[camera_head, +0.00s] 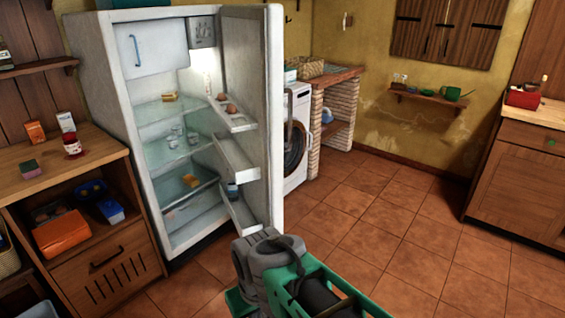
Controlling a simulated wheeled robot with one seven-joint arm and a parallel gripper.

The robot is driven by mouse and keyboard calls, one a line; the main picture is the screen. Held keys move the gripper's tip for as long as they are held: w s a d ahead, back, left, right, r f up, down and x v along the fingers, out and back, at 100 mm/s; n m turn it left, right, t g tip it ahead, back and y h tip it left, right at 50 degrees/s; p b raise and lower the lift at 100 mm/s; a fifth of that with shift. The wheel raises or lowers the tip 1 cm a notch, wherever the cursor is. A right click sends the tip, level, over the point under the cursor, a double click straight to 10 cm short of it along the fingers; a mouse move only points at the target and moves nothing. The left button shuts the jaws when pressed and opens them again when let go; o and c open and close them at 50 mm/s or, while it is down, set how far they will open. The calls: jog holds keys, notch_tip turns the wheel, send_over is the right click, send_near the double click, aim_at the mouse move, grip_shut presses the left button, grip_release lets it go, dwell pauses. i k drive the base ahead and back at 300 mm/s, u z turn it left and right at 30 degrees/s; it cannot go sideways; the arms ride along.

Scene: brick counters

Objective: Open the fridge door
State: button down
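The white fridge (97,75) stands left of centre with its door (249,50) wide open, swung out on the right side. The door's inner shelves (238,160) face left and hold eggs (231,108) and a small dark item. Inside, glass shelves carry a few small items, and a small freezer compartment at the top is closed. My grey and green arm rises from the bottom edge and ends in front of the door's lower part. The door's outer face and handle are hidden.
A wooden counter (95,155) with small boxes and jars stands left of the fridge. A white washing machine (298,110) stands behind the door, beside a brick counter (345,105). A wooden cabinet (515,185) is at right. The tiled floor (400,235) between is clear.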

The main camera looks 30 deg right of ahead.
aim_at(252, 150)
jog(key=z, duration=0.1)
jog(key=i, duration=0.9)
jog(key=u, duration=0.85)
jog(key=i, duration=0.4)
jog(key=u, duration=0.25)
